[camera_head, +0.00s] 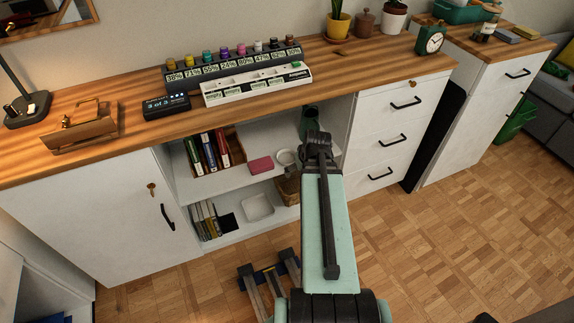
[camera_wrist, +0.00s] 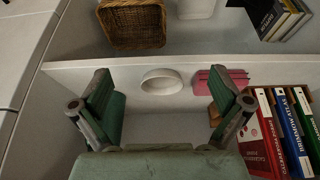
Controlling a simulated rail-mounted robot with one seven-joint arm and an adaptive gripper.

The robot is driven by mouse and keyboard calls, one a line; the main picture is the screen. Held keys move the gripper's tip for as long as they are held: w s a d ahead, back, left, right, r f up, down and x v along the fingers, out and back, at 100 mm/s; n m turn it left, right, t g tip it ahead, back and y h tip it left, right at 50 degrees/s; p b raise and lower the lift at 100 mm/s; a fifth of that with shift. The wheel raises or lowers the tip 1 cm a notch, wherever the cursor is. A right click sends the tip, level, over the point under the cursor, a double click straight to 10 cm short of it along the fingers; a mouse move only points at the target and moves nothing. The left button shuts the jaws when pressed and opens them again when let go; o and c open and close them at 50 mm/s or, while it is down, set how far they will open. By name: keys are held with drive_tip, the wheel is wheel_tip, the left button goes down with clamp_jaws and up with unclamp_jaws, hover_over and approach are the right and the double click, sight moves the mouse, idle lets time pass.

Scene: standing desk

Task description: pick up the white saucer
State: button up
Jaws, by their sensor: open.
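A small round white dish, which looks like the white saucer (camera_wrist: 161,82), lies on the upper shelf of the open cabinet, close to the shelf's edge. It also shows in the head view (camera_head: 286,157), just left of my arm. In the wrist view my gripper (camera_wrist: 160,94) is open and empty, with one green finger on each side of the saucer in the picture. The fingers look apart from it; the exact gap is hard to tell. In the head view my arm hides most of the gripper.
A pink box (camera_wrist: 232,80) lies close beside the saucer, near one finger. Upright binders (camera_wrist: 270,130) stand beyond it. A wicker basket (camera_wrist: 133,24), a white square dish (camera_head: 257,207) and books (camera_head: 207,219) are on the lower shelf. The desk top (camera_head: 130,95) overhangs the shelves.

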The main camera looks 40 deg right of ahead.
drive_tip(key=shift+w+f+b, duration=0.3)
drive_tip(key=shift+b, duration=0.7)
approach(287, 158)
drive_tip(key=shift+s+a+f, duration=0.1)
drive_tip(key=shift+s+f, duration=0.15)
drive_tip(key=shift+f, duration=0.25)
drive_tip(key=shift+s+a+f, duration=0.1)
drive_tip(key=shift+s+f, duration=0.1)
drive_tip(key=shift+f, duration=0.35)
drive_tip(key=shift+w+d+f+b, duration=0.1)
drive_tip(key=shift+w+d+b, duration=0.05)
drive_tip(key=shift+w, duration=0.4)
drive_tip(key=shift+w+d+f+b, duration=0.1)
drive_tip(key=shift+w+d+b, duration=0.05)
drive_tip(key=shift+w, duration=0.4)
drive_tip(key=b+x, duration=0.1)
drive_tip(key=x, duration=0.3)
drive_tip(key=shift+s+f, duration=0.1)
drive_tip(key=shift+f, duration=0.2)
drive_tip(key=shift+c, duration=0.4)
drive_tip(key=c, duration=1)
